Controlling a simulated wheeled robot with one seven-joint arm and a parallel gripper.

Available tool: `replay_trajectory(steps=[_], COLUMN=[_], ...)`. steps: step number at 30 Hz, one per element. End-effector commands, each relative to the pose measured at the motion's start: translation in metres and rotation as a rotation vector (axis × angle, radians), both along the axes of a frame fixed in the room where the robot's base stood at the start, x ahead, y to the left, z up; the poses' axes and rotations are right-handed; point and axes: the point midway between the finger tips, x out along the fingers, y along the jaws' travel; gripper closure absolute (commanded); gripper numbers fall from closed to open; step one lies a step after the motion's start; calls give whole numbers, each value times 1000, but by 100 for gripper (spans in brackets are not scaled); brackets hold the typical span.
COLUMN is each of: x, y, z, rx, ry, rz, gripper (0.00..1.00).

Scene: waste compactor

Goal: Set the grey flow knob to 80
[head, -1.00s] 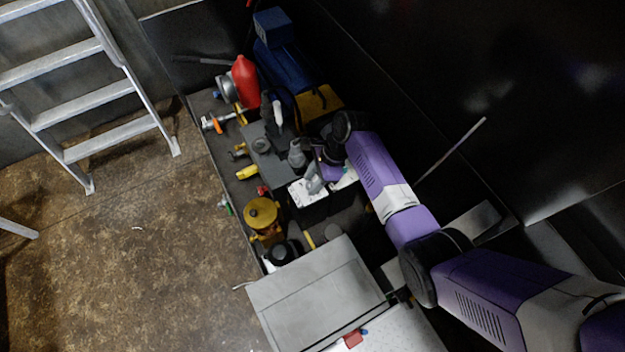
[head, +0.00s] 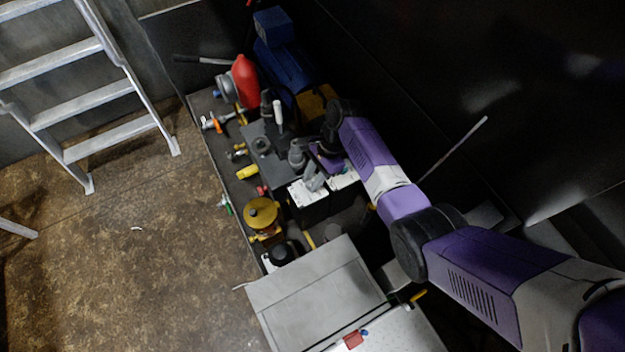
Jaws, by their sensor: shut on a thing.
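The grey flow knob (head: 313,179) shows as a light grey shape over a white printed plate (head: 309,195) on top of a dark box, near the middle of the head view. My gripper (head: 318,169) reaches down to it from the upper right, beneath my purple arm. It is shut on the knob, as far as the small, dark view shows. The fingertips are partly hidden by the hand. The knob's pointer and the scale numbers are too small to read.
A second white plate (head: 344,179) lies just right of the knob. A yellow round-topped fitting (head: 261,212), a red container (head: 245,81) and a blue machine (head: 285,66) stand around it. A grey box (head: 318,290) is in front. The brown floor at left is open, with a ladder (head: 95,95) beyond.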

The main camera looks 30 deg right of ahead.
Motion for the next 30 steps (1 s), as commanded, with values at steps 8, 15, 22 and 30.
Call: replay_trajectory(steps=[8,15,22,30], x=[3,4,5,5], y=[1,1,2,2], z=[-1,-2,-1,-1], rx=[1,0,-1,-1], ry=[1,0,0,1], rz=[264,462,598,676], gripper=[100,100,100,100])
